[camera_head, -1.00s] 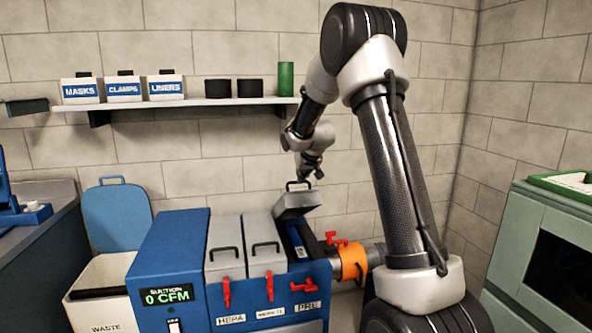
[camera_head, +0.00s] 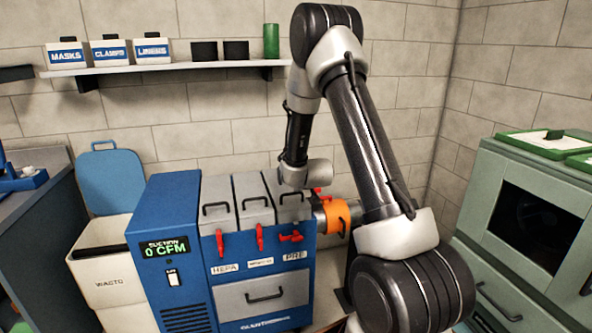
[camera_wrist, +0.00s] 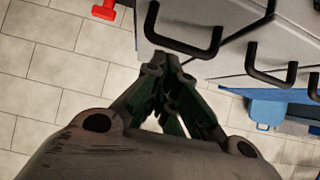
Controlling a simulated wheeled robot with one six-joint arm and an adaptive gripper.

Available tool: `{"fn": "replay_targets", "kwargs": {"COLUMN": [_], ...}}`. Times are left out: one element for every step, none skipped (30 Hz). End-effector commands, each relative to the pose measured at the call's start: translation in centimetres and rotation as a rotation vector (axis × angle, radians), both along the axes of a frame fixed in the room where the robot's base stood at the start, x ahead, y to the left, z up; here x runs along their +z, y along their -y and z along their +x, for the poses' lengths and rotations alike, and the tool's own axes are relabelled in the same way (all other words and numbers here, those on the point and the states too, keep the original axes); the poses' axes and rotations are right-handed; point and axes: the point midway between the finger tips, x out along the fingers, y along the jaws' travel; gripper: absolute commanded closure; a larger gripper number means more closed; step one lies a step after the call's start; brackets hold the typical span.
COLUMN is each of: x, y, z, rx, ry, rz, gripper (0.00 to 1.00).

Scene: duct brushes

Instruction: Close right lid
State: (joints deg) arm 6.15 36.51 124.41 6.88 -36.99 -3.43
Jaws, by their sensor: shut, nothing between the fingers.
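The right lid (camera_head: 292,215), grey with a black handle, lies down over the compartment marked PRE on the blue suction unit, about level with the two lids beside it. Whether it is fully seated I cannot tell. Its red latch (camera_head: 290,237) points sideways. The handle shows at the top of the wrist view (camera_wrist: 185,50). My gripper (camera_wrist: 168,66) is shut and empty, with its fingertips just by that handle; contact is unclear. In the head view, my wrist is over the back of the lid and the fingers are hard to make out.
The middle lid (camera_head: 254,213) and left lid (camera_head: 217,217) are down, their red latches upright. An orange collar (camera_head: 337,217) on a duct sits right of the unit, near my arm. A wall shelf (camera_head: 165,68) holds boxes above. An open waste bin (camera_head: 105,275) stands left.

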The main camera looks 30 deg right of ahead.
Motion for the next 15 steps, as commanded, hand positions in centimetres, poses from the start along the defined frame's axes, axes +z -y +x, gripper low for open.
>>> {"fn": "replay_targets", "kwargs": {"x": [-0.9, -1.4, -1.9, -2.2, -2.6, -2.9, -3.1, -3.3, -3.5, -3.6, -3.7, -3.8, -3.9, -3.9, -3.9], "y": [-0.1, -0.1, -0.2, -0.2, -0.2, -0.2, -0.2, -0.3, -0.3, -0.3, -0.3, -0.3, -0.3, -0.3, -0.3], "z": [-0.4, -0.6, -0.8, -0.9, -1.0, -1.1, -1.2, -1.3, -1.3, -1.4, -1.4, -1.5, -1.5, -1.5, -1.5], "rx": [0.0, 0.0, 0.0, 0.0, 0.0, 0.0, 0.0, 0.0, 0.001, 0.001, 0.001, 0.001, 0.001, 0.001, 0.001], "ry": [-0.003, -0.004, -0.004, -0.003, -0.003, -0.002, -0.001, -0.001, -0.001, 0.0, 0.0, 0.0, 0.0, 0.0, 0.0], "rz": [0.001, 0.001, 0.001, 0.001, 0.001, 0.0, 0.0, 0.0, 0.001, 0.001, 0.001, 0.001, 0.001, 0.001, 0.001], "gripper": [1.0, 1.0, 1.0, 1.0, 1.0, 1.0, 1.0, 1.0, 1.0, 1.0, 1.0, 1.0, 1.0, 1.0, 1.0]}}
